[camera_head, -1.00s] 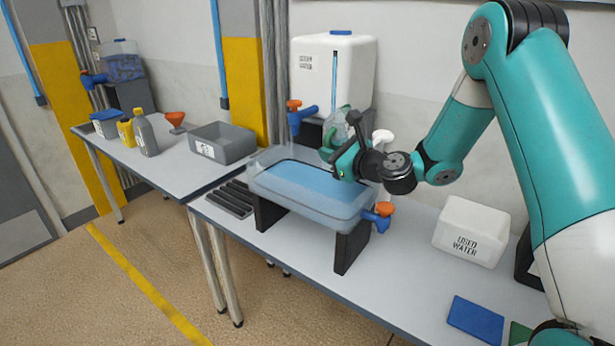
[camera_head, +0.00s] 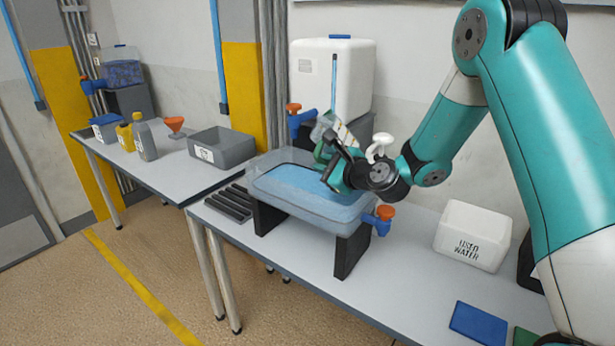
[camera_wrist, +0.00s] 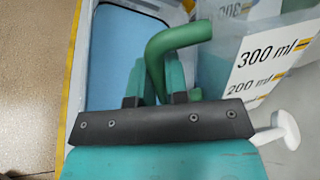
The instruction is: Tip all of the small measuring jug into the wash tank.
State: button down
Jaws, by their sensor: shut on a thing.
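The small measuring jug (camera_head: 338,128) is clear with a green handle; in the wrist view its wall (camera_wrist: 235,95) shows printed marks of 300 ml and 200 ml. My gripper (camera_head: 332,165) is shut on the green handle (camera_wrist: 180,38), with its fingers (camera_wrist: 158,90) on either side of it. The jug is held tilted above the back right of the wash tank (camera_head: 300,212), a clear open tank with blue in it. The tank's surface looks rippled. I cannot tell how much liquid is in the jug, and its far side is hidden.
A white container (camera_head: 335,75) stands behind the tank. A tap with an orange knob (camera_head: 385,212) sticks out at the tank's right. A white used water box (camera_head: 472,235) and a blue pad (camera_head: 477,322) are to the right. A grey bin (camera_head: 225,150) sits on the left table.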

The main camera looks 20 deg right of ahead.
jog(key=shift+w+d+r+n+h+p, duration=0.1)
jog(key=shift+d+r+n+h+p, duration=0.3)
jog(key=shift+n, duration=0.45)
jog(key=shift+d+r+n+h+p, duration=0.3)
jog(key=shift+n+h+p, duration=0.1)
jog(key=shift+n, duration=0.45)
dwell(1.1)
jog(key=shift+d+f+n+h, duration=0.2)
jog(key=shift+f+n+h, duration=0.2)
jog(key=shift+f+n, duration=0.15)
dwell(1.2)
jog(key=shift+d+r+n+h+p, duration=0.15)
jog(key=shift+r+n+h+p, duration=0.25)
jog(key=shift+n, duration=0.25)
dwell(2.8)
